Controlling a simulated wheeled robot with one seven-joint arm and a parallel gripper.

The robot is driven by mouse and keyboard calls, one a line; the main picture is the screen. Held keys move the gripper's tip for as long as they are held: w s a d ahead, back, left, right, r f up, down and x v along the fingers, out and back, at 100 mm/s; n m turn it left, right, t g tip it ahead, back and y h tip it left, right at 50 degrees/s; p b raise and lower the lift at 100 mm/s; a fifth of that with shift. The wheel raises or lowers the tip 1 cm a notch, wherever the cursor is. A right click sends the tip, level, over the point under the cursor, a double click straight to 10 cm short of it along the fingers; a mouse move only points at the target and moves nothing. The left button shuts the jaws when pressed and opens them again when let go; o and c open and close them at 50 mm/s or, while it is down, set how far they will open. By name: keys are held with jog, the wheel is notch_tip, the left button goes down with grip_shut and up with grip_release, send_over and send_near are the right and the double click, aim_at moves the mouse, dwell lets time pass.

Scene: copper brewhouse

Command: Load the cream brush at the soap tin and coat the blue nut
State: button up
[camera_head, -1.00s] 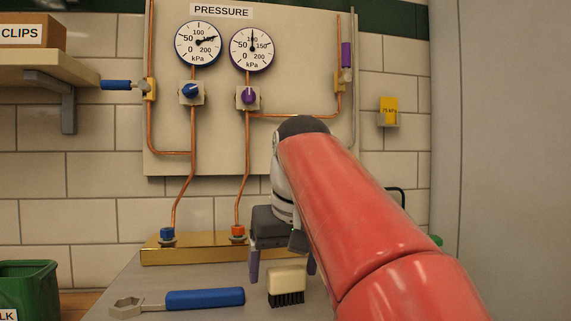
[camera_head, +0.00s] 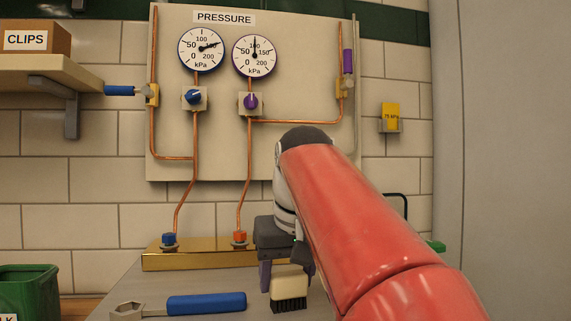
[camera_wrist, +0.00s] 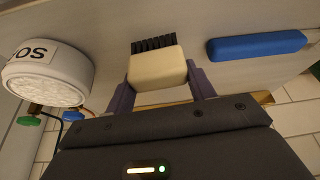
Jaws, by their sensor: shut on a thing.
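The cream brush (camera_head: 289,282) has a block body and black bristles that point down to the grey bench. My gripper (camera_head: 287,277) is shut on its body, one finger on each side. The wrist view shows the brush (camera_wrist: 157,68) between the fingers. The blue nut (camera_head: 169,239) sits on the brass bar at the foot of the left copper pipe, left of and behind my gripper. The white round soap tin (camera_wrist: 48,82), its label partly cut off, shows at the left of the wrist view. In the head view my arm seems to hide it.
A wrench with a blue handle (camera_head: 206,304) lies left of the brush. An orange nut (camera_head: 240,238) sits on the brass bar (camera_head: 200,259). A green bin (camera_head: 28,290) stands at the far left. The pressure panel (camera_head: 225,110) is on the wall behind.

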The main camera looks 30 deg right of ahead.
aim_at(287, 272)
jog(key=shift+c, duration=0.5)
jog(key=shift+r, duration=0.1)
notch_tip(287, 272, up, 8)
jog(key=p, duration=0.8)
